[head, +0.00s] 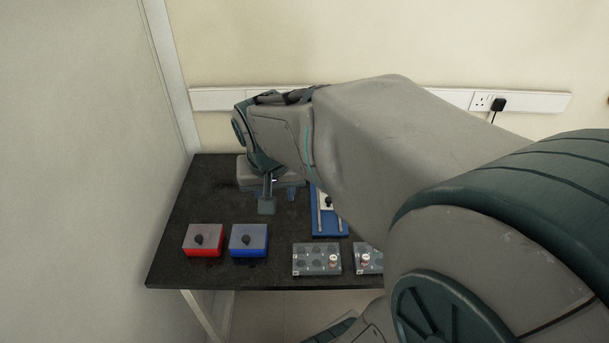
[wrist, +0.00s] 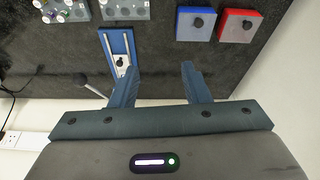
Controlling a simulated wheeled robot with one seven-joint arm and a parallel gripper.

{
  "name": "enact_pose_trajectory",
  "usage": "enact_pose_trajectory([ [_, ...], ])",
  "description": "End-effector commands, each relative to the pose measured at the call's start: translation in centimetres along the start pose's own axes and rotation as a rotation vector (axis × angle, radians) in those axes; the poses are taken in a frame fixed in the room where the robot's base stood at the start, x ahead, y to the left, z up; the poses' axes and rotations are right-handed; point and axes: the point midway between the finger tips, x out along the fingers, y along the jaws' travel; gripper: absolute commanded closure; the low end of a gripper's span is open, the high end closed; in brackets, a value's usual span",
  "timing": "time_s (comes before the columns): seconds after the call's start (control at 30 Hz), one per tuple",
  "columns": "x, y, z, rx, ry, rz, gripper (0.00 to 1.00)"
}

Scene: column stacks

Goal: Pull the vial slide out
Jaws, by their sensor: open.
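The vial slide (head: 329,225) is a blue base with pale rails and a white carriage bearing a black knob. My arm hides its back part in the head view. In the wrist view the slide (wrist: 118,45) lies just beyond the left fingertip, its knob (wrist: 120,62) close to that finger. My gripper (wrist: 160,67) is open with nothing between its fingers. In the head view my gripper (head: 279,192) hangs over the back of the table, left of the slide and apart from it.
A red box (head: 204,240) and a blue box (head: 249,240), each with a black knob, stand at the front left. Grey racks (head: 317,259) with vials stand at the front right, partly behind my arm. The black table (head: 175,265) is bare at the left edge. A wall lies behind.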

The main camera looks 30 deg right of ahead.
Motion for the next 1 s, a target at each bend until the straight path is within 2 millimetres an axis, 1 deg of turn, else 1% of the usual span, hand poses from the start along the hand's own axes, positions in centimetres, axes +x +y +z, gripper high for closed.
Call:
enact_pose_trajectory([
  [0.03,2.2,0.9,-1.6,0.088,-0.008,0.035,0.58],
  [0.1,4.3,2.1,-3.9,0.210,-0.003,0.079,0.58],
  [0.17,6.3,3.3,-5.7,0.315,0.002,0.115,0.58],
  [0.2,7.6,4.1,-6.8,0.381,0.008,0.138,0.58],
  [0.3,10.9,6.1,-9.3,0.533,0.025,0.190,0.58],
  [0.4,13.8,8.0,-11.2,0.659,0.043,0.230,0.58],
  [0.5,15.9,9.4,-12.5,0.750,0.060,0.257,0.58],
  [0.63,17.5,10.5,-13.3,0.817,0.073,0.276,0.58],
  [0.83,19.1,11.3,-13.5,0.839,0.077,0.283,0.58],
  [1.0,22.1,12.1,-13.3,0.837,0.073,0.285,0.58],
])
